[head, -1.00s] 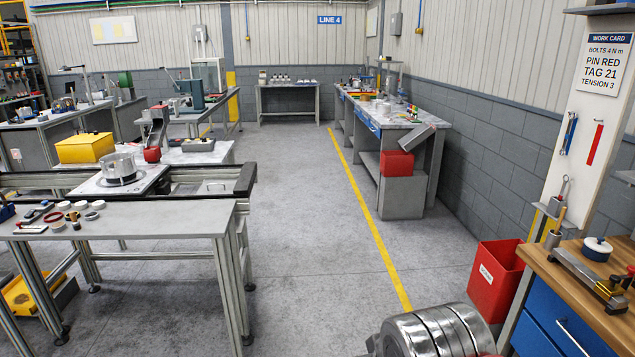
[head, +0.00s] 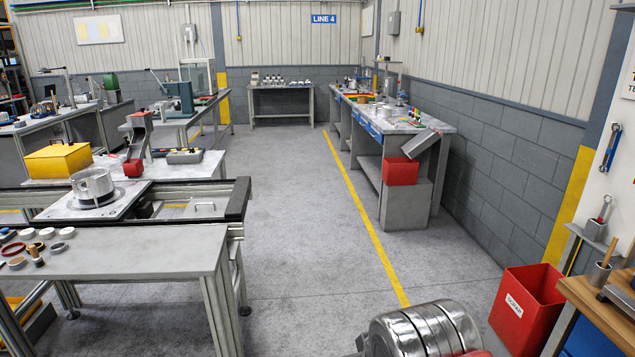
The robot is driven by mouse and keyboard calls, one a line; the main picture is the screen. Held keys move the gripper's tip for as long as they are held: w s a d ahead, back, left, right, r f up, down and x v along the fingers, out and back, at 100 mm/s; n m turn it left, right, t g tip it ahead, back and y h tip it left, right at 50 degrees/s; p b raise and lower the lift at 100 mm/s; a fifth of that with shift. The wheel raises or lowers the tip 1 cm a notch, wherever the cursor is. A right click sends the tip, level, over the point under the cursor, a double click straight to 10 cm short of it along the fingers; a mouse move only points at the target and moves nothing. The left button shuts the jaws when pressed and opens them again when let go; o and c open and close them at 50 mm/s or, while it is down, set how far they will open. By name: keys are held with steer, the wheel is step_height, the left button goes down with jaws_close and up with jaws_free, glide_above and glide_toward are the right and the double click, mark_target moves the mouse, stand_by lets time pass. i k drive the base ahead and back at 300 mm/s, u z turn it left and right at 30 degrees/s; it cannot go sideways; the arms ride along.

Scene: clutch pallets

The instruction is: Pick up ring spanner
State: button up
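A spanner-like tool (head: 610,147) with blue on it hangs on the white panel at the right edge of the head view. It may be the ring spanner, but its ends are too small to tell for sure. My gripper is not in view. Only a silvery rounded part of my arm shows at the bottom, well to the left of the panel and apart from both tools.
A red bin (head: 527,305) stands on the floor beside the wooden-topped bench (head: 590,297) at the right. A grey bench (head: 150,250) with several rings fills the near left. The grey floor (head: 300,220) between them is clear along the yellow line (head: 365,220).

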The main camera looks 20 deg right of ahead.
mark_target(601, 220)
steer(key=z, duration=0.1)
steer(key=i, duration=1.45)
steer(key=z, duration=0.4)
steer(key=i, duration=0.7)
steer(key=z, duration=0.6)
steer(key=i, duration=0.6)
steer(key=z, duration=1.1)
steer(key=i, duration=1.1)
steer(key=z, duration=0.55)
